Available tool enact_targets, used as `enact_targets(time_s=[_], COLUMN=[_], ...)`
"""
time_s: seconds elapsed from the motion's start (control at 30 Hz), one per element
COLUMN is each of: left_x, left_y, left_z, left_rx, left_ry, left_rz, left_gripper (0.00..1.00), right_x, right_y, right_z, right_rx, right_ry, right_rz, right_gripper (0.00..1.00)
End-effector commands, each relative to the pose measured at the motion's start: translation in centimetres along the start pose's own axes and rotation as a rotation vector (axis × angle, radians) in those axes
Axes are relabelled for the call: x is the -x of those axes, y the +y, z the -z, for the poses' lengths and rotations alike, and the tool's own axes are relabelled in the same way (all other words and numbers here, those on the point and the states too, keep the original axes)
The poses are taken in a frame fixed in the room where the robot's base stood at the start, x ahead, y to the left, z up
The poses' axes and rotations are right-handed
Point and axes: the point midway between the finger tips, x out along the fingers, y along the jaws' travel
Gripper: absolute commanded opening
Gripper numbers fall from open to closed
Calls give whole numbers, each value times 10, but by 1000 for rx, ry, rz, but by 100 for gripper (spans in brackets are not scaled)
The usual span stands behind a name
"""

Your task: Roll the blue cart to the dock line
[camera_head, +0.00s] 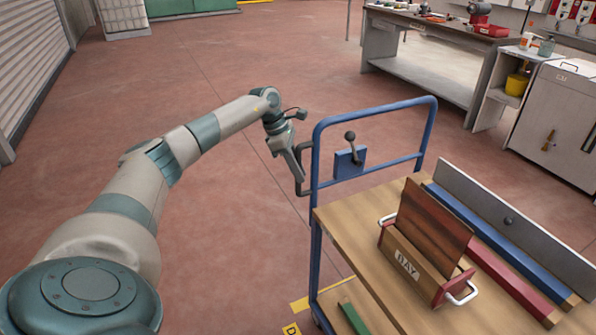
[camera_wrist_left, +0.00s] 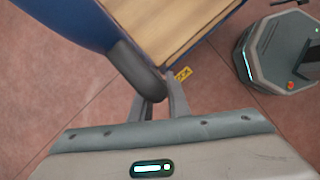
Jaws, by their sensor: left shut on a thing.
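The blue cart (camera_head: 376,107) has a tubular blue push frame and a wooden deck (camera_head: 335,216); it stands at the right of the head view. A dark grip sticks out from the frame's left post. My left gripper (camera_head: 300,184) is shut on this dark grip (camera_wrist_left: 150,82), which shows between its fingers (camera_wrist_left: 160,105) in the left wrist view. A yellow floor marking (camera_head: 301,304) with a partly hidden letter lies by the cart's near left corner. It also shows in the left wrist view (camera_wrist_left: 183,73). My right gripper is out of view.
A lever (camera_head: 350,147) sits on the push frame. A workbench (camera_head: 432,68) and a grey cabinet (camera_head: 557,122) stand behind. Red floor is clear beyond my left arm.

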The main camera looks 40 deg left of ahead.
Motion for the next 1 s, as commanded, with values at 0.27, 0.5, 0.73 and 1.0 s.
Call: enact_targets(time_s=[0.27, 0.5, 0.73, 1.0], left_x=[0, 0, 9, 47], left_y=[0, 0, 0, 1], left_z=[-1, 0, 0, 0], left_rx=[-1, -1, 0, -2], left_ry=[-2, 0, 0, -1], left_rz=[0, 0, -1, -4], left_gripper=[34, 34, 34, 34], right_x=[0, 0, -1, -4], right_y=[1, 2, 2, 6], right_z=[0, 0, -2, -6], right_rx=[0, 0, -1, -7], right_ry=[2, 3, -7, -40], right_rz=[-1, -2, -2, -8], right_gripper=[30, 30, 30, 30])
